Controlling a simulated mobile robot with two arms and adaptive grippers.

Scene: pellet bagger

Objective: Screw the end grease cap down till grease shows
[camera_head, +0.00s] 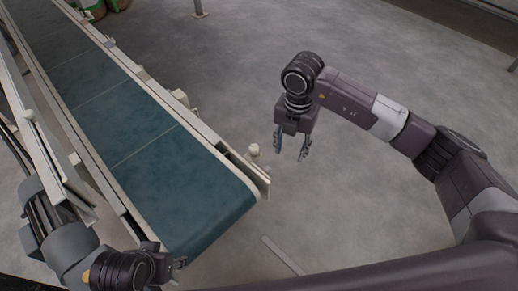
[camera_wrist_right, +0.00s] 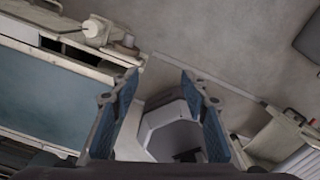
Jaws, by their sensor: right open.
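A small pale round cap (camera_head: 254,150) stands on the end of the conveyor's right side rail, near the belt's near end. It appears to be the end grease cap, and it also shows in the right wrist view (camera_wrist_right: 93,28) at the upper left. No grease can be made out on it. My right gripper (camera_head: 291,146) is open and empty, pointing down to the right of the cap and apart from it. Its two blue-padded fingers (camera_wrist_right: 158,78) are spread in the wrist view. My left gripper (camera_head: 178,263) is mostly hidden behind its own wrist at the lower left.
The conveyor's teal belt (camera_head: 150,130) runs from the upper left to the lower middle between pale rails. Another pale knob (camera_head: 29,114) is on the left side. Grey floor (camera_head: 370,60) lies open to the right. Green items (camera_head: 90,8) stand at the far upper left.

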